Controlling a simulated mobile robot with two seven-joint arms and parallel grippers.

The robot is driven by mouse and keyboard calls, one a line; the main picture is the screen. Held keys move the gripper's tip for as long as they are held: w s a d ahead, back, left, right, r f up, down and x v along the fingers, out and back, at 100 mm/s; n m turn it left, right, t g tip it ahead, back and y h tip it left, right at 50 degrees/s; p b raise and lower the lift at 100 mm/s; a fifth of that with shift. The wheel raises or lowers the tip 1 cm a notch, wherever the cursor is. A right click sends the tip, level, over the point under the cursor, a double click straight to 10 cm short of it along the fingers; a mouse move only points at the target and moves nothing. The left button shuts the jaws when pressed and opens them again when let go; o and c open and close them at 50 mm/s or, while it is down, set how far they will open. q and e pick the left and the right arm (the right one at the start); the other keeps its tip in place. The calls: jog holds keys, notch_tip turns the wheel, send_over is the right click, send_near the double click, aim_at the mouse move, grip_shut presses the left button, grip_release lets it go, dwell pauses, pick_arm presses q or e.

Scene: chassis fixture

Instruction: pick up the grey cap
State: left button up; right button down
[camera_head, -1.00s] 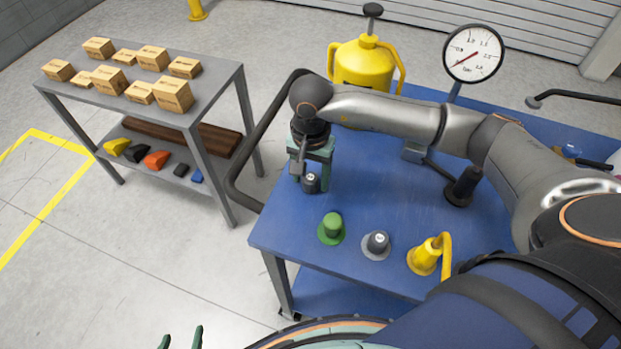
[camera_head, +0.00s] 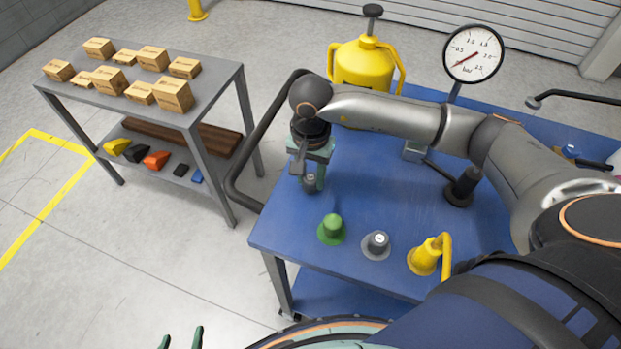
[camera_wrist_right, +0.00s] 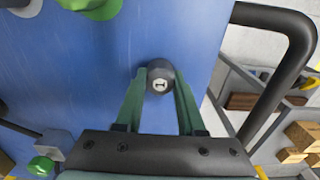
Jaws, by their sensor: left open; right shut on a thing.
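A dark grey cap (camera_head: 310,184) with a pale mark on its top is at the left end of the blue cart. My right gripper (camera_head: 312,178) points down over it and is shut on it. In the right wrist view the two green fingers press on the sides of the cap (camera_wrist_right: 160,79), its marked top showing between the tips. I cannot tell whether the cap touches the cart top. A second grey cap-like piece (camera_head: 376,243) with a wide flange and a pale top stands nearer the front edge. My left gripper (camera_head: 181,339) is open and empty at the bottom edge.
The blue cart top (camera_head: 390,205) also bears a green flanged piece (camera_head: 331,229), a yellow hooked piece (camera_head: 424,258), a black lever fitting (camera_head: 461,187), a yellow canister (camera_head: 364,66) and a gauge (camera_head: 473,53). A black rail (camera_head: 236,170) borders the left end. A shelf with boxes (camera_head: 172,95) stands left.

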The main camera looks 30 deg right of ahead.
jog(key=shift+r, duration=0.1)
jog(key=shift+r, duration=0.55)
jog(key=s+a+r+b, duration=0.2)
jog(key=s+a+r, duration=0.6)
jog(key=s+r, duration=0.3)
jog(key=shift+s+a+r, duration=0.15)
jog(key=shift+r, duration=0.2)
jog(key=shift+f, duration=0.1)
